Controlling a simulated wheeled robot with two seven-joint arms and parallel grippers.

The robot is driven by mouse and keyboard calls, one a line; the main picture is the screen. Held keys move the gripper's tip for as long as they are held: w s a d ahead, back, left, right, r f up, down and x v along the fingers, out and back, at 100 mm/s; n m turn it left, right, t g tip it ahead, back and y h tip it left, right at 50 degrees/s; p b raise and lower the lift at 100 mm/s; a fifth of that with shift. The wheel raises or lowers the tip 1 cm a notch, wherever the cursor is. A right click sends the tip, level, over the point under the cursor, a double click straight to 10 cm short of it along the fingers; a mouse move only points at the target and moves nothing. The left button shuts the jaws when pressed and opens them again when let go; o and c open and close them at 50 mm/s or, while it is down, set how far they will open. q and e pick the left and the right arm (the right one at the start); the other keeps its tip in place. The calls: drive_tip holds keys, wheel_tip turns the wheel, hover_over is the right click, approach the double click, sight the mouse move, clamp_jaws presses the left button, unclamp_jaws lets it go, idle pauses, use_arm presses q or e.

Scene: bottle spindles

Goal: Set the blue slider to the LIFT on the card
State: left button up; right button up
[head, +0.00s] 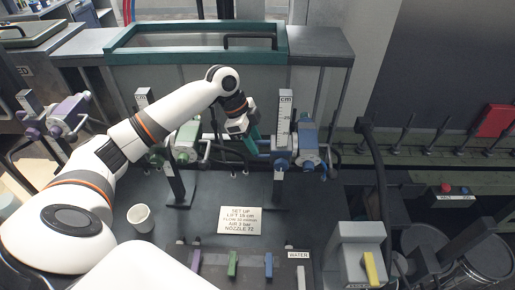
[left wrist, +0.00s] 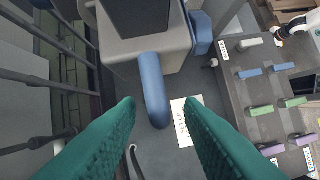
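The blue slider (head: 280,150) sits low on an upright post with a "cm" scale (head: 285,105), and a blue unit is on its right. Its rounded blue handle (left wrist: 151,85) shows in the left wrist view. My left gripper (head: 252,146) is open at the slider's left side. In the left wrist view its teal fingers (left wrist: 160,108) stand apart on either side of the handle's end, with gaps showing. The card (head: 240,220) lies on the dark bench and reads LIFT 16 cm, though its small print is hard to read. My right gripper is not in view.
A green station (head: 187,140) and a purple one (head: 66,115) stand to the left. A white cup (head: 140,217) is on the bench. Coloured levers (head: 232,264) line the front. A grey box with a yellow lever (head: 369,268) and a black hose (head: 374,160) are at right.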

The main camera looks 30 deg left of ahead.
use_arm(q)
drive_tip(key=b+v, duration=0.1)
drive_tip(key=v, duration=0.8)
